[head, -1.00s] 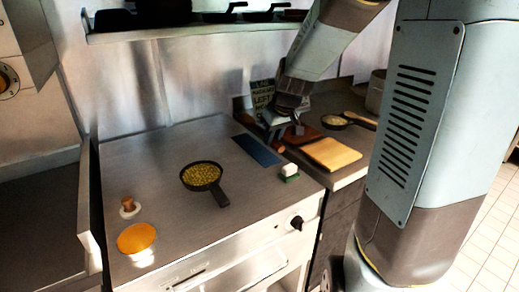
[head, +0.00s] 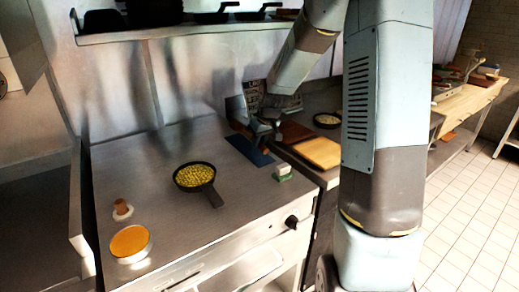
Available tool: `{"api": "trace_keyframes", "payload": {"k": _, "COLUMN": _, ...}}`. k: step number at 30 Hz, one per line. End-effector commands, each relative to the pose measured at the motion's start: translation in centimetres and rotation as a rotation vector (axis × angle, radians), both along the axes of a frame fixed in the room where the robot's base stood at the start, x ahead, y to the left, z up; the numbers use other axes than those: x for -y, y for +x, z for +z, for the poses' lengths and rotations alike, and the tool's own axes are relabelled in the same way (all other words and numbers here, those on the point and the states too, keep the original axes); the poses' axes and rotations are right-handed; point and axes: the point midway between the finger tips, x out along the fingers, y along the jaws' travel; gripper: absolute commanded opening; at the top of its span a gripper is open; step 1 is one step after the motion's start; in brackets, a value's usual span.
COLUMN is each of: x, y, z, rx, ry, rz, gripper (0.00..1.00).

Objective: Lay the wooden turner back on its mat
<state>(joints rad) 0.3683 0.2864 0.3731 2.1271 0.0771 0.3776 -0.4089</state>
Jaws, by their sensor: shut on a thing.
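My gripper (head: 264,128) is at the back right of the steel counter, just above and to the right of the dark blue mat (head: 249,150). It is shut on what I take to be the wooden turner, which is small, dark and mostly hidden by the fingers. The visible part of the mat is bare and flat. I cannot tell whether the turner touches the mat or the counter.
A black pan (head: 195,176) of yellow food stands mid-counter.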

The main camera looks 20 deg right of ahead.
Motion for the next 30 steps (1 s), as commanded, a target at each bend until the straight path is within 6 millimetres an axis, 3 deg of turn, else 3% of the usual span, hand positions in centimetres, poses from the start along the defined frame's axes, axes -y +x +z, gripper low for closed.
{"api": "trace_keyframes", "payload": {"k": 8, "x": 0.1, "y": 1.1, "z": -1.3, "rx": -0.001, "ry": 0.000, "rz": 0.000, "gripper": 0.00}}
{"api": "trace_keyframes", "payload": {"k": 15, "x": 0.1, "y": 1.3, "z": -4.1, "rx": -0.001, "ry": -0.001, "rz": 0.001, "gripper": 0.00}}
{"api": "trace_keyframes", "payload": {"k": 21, "x": 0.1, "y": 1.2, "z": -4.2, "rx": 0.000, "ry": 0.000, "rz": 0.001, "gripper": 0.00}}
{"api": "trace_keyframes", "payload": {"k": 22, "x": 0.1, "y": 1.2, "z": -4.2, "rx": 0.000, "ry": 0.000, "rz": 0.001, "gripper": 0.26}}
{"api": "trace_keyframes", "payload": {"k": 30, "x": 0.2, "y": 1.3, "z": -4.1, "rx": 0.000, "ry": -0.001, "rz": 0.000, "gripper": 0.48}}
